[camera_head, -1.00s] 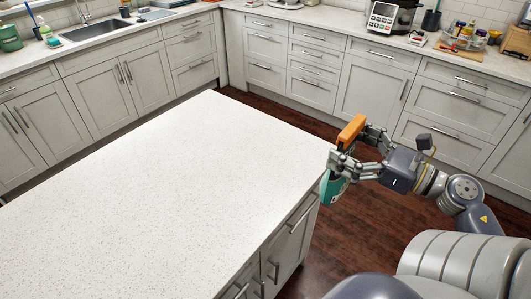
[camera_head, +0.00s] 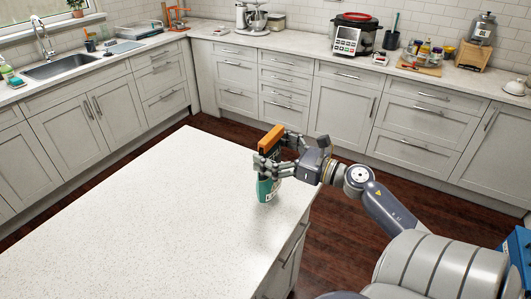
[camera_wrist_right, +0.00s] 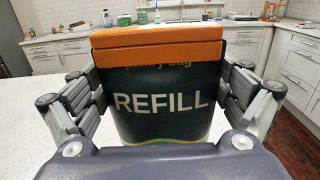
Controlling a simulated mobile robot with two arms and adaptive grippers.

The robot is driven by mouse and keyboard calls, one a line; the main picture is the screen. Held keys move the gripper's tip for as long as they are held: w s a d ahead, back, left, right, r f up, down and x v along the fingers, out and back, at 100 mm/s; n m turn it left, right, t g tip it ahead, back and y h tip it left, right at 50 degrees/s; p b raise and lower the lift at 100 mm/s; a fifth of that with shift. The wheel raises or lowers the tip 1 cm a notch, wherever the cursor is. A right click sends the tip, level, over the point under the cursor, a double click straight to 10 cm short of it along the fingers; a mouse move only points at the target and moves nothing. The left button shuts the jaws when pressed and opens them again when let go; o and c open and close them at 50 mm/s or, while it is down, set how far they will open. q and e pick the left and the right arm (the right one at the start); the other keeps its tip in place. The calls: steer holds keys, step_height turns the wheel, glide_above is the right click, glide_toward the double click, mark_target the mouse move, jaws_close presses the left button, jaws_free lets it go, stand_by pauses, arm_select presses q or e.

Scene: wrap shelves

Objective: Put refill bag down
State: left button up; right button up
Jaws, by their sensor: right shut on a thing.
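The refill bag (camera_head: 267,191) is dark and teal with an orange block across its top. It stands upright over the island counter (camera_head: 130,215), close to the right edge. My right gripper (camera_head: 268,166) is shut on the bag, its fingers on both sides. I cannot tell whether the bag's bottom touches the counter or hangs just above it. In the right wrist view the bag (camera_wrist_right: 165,125) fills the middle, its "REFILL" lettering facing the camera. Its lower end is hidden by the gripper's body there. My left gripper is not in view.
The island top is otherwise bare, with wide free room left of the bag. Dark wood floor (camera_head: 395,190) lies beyond its right edge. The back counter holds a stand mixer (camera_head: 252,18), a cooker (camera_head: 350,35) and several jars, well away from the bag.

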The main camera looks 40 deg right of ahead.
steer(key=shift+w+r, duration=0.1)
steer(key=shift+w, duration=0.85)
step_height(320, 180, down, 3)
steer(key=shift+f+p, duration=0.1)
steer(key=shift+p, duration=0.35)
steer(key=shift+f, duration=0.4)
steer(key=o, duration=1.6)
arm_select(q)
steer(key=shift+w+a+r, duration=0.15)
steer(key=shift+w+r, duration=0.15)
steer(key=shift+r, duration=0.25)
arm_select(e)
steer(key=shift+o, duration=0.2)
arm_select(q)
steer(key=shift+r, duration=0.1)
arm_select(e)
steer(key=shift+r, duration=0.1)
